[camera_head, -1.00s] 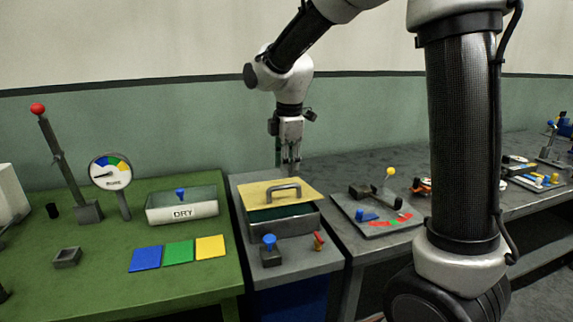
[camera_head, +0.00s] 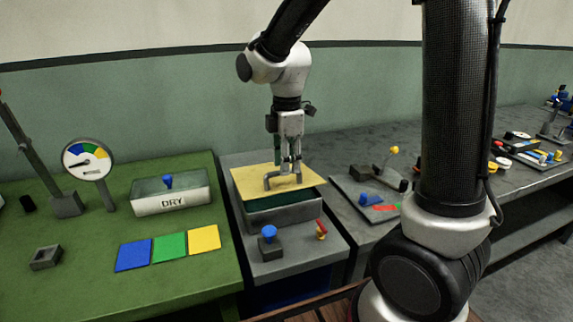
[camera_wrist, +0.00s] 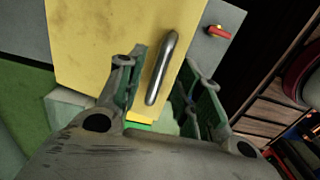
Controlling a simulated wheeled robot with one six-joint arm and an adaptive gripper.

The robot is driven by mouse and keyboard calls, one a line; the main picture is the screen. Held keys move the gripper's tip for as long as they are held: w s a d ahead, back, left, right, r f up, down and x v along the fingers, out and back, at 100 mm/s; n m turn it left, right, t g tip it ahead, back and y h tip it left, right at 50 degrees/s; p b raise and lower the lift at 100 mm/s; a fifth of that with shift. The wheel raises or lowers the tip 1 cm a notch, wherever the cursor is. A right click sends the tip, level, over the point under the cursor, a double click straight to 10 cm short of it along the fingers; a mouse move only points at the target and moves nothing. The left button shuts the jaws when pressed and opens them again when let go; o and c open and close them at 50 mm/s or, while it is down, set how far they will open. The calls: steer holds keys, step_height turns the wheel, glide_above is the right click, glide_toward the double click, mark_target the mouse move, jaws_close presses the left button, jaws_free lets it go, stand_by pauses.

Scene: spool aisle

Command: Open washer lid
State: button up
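The washer is a grey box (camera_head: 284,210) with a yellow lid (camera_head: 248,180). The lid sits slightly raised above the box, with a dark green gap beneath it. A metal bar handle (camera_head: 282,182) stands on the lid. My gripper (camera_head: 289,167) points down over the handle's far side, and its fingers overlap the handle in the head view. In the wrist view, the gripper (camera_wrist: 168,95) is open, with green-padded fingers on either side of the handle (camera_wrist: 162,68). A gap shows between the handle and the fingers.
A blue knob (camera_head: 269,233) and a red lever (camera_head: 321,230) stand in front of the washer. A white DRY box (camera_head: 172,203) and a gauge (camera_head: 88,160) are on the green table to the left. A grey panel with small parts (camera_head: 350,190) lies to the right.

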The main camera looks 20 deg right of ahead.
steer(key=shift+f, duration=0.75)
jaws_close()
steer(key=shift+r, duration=0.1)
